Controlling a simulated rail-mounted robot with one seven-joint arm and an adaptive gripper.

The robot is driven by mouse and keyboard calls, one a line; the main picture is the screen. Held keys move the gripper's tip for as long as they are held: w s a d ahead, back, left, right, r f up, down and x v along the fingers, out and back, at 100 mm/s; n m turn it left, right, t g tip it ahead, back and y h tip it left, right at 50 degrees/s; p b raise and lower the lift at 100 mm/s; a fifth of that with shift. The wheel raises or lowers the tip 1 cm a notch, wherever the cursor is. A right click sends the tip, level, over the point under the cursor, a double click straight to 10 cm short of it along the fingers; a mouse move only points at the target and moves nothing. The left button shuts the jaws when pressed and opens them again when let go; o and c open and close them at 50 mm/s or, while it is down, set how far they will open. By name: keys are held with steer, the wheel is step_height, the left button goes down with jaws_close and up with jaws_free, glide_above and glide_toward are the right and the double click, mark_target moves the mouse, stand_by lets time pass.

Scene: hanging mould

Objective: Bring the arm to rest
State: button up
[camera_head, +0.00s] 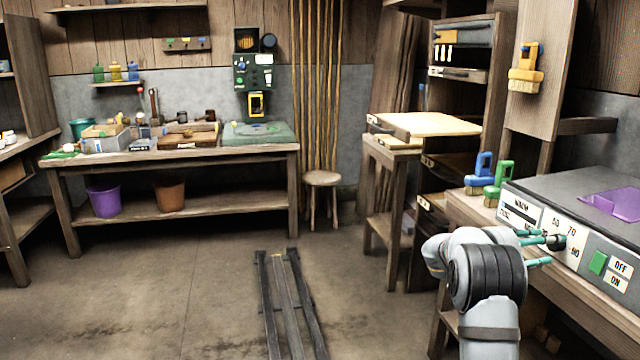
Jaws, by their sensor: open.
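My arm rises at the lower right of the head view, grey with a dark ribbed joint. My gripper (541,250) has teal fingers that point right at the front panel of a grey machine (600,215). The fingers are open, one above and one below a dark knob (556,242) on the panel. I cannot tell whether they touch the knob. Part of the panel is hidden behind the gripper.
The machine stands on a wooden bench (465,208) beside blue and green brushes (484,170). A green button (598,263) is right of the knob. A floor rail (283,300) runs away from me. A workbench (175,158) and a stool (322,180) stand at the back. The left floor is clear.

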steer(key=shift+x, duration=0.9)
steer(key=shift+a, duration=0.15)
